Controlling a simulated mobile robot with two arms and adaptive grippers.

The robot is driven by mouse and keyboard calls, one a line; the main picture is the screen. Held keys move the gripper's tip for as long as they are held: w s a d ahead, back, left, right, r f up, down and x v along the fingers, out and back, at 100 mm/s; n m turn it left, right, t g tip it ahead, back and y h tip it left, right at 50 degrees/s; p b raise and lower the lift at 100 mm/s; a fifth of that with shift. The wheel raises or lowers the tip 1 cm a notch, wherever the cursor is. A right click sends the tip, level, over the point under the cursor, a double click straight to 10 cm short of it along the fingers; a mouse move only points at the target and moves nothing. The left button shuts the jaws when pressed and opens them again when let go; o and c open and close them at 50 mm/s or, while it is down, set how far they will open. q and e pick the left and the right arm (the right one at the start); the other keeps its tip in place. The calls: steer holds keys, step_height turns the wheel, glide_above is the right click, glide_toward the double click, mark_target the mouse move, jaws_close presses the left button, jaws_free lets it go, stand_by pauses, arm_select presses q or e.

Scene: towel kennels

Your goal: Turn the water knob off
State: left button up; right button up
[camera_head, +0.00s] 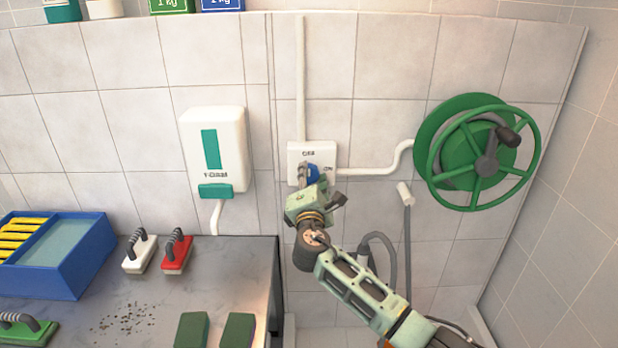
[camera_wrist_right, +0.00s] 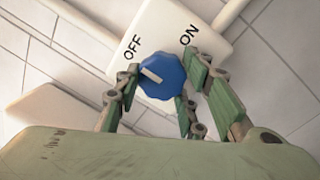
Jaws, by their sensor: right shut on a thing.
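The blue water knob (camera_head: 312,172) sits on a white control box (camera_head: 298,152) on the tiled wall. In the right wrist view the knob (camera_wrist_right: 163,77) has a pale pointer mark that points toward the OFF side of the white box (camera_wrist_right: 160,28), with ON printed to the right. My right gripper (camera_head: 310,180) is at the box, and in the right wrist view its green fingers (camera_wrist_right: 158,85) are closed around the sides of the knob. The gripper hides part of the box's lower face in the head view. My left gripper is not in view.
A green hose reel (camera_head: 437,150) is on the wall to the right, joined to the box by a white pipe. A white dispenser (camera_head: 214,145) hangs to the left. A counter (camera_head: 150,300) at lower left holds brushes and a blue bin (camera_head: 70,275).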

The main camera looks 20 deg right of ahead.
steer(key=shift+r, duration=0.5)
steer(key=o, duration=0.8)
steer(key=shift+o, duration=1.2)
steer(key=shift+w+a+f, duration=0.1)
steer(key=shift+f, duration=0.05)
steer(key=shift+f, duration=0.1)
steer(key=shift+s+f, duration=0.15)
steer(key=shift+s, duration=0.3)
steer(key=r+v, duration=0.1)
steer(key=v, duration=1)
steer(key=shift+f, duration=0.4)
